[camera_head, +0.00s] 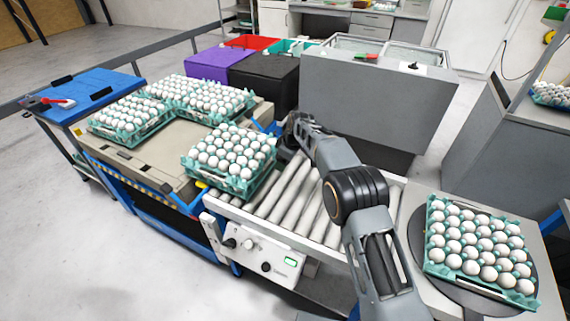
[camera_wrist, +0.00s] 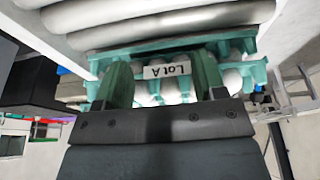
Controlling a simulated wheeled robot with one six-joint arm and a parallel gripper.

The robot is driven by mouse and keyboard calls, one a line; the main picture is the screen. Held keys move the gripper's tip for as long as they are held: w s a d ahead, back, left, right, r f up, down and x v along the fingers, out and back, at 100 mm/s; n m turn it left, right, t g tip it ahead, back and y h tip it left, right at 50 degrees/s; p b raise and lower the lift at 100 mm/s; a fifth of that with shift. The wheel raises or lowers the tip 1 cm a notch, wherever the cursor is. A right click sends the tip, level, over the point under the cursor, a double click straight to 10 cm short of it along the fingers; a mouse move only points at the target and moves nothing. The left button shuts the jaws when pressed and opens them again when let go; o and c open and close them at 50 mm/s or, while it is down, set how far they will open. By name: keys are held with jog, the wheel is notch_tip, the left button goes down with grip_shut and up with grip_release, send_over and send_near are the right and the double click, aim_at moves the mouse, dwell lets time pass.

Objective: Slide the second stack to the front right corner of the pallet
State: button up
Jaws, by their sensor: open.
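A stack of teal trays with white eggs (camera_head: 230,178) sits at the front right of the beige-topped pallet (camera_head: 150,166), beside the conveyor's left end. Whether its right side overhangs the rollers is hard to tell. My gripper (camera_head: 284,152) is at the stack's right side, low over the rollers, partly hidden by my arm. In the wrist view my gripper (camera_wrist: 162,80) is open, its two green fingers on either side of a white "Lot A" label (camera_wrist: 167,70) on the teal tray edge. Whether the fingers touch the tray is unclear.
More egg trays stand on the pallet at the left (camera_head: 130,140) and back (camera_head: 205,115). Rollers (camera_head: 300,195) lie right of the stack. Another egg stack (camera_head: 480,285) sits on a round turntable at the right. Purple and black boxes (camera_head: 265,85) stand behind. The pallet's front left is bare.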

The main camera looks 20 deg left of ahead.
notch_tip(320, 180, up, 3)
jog(key=shift+p, duration=0.6)
jog(key=shift+c, duration=0.5)
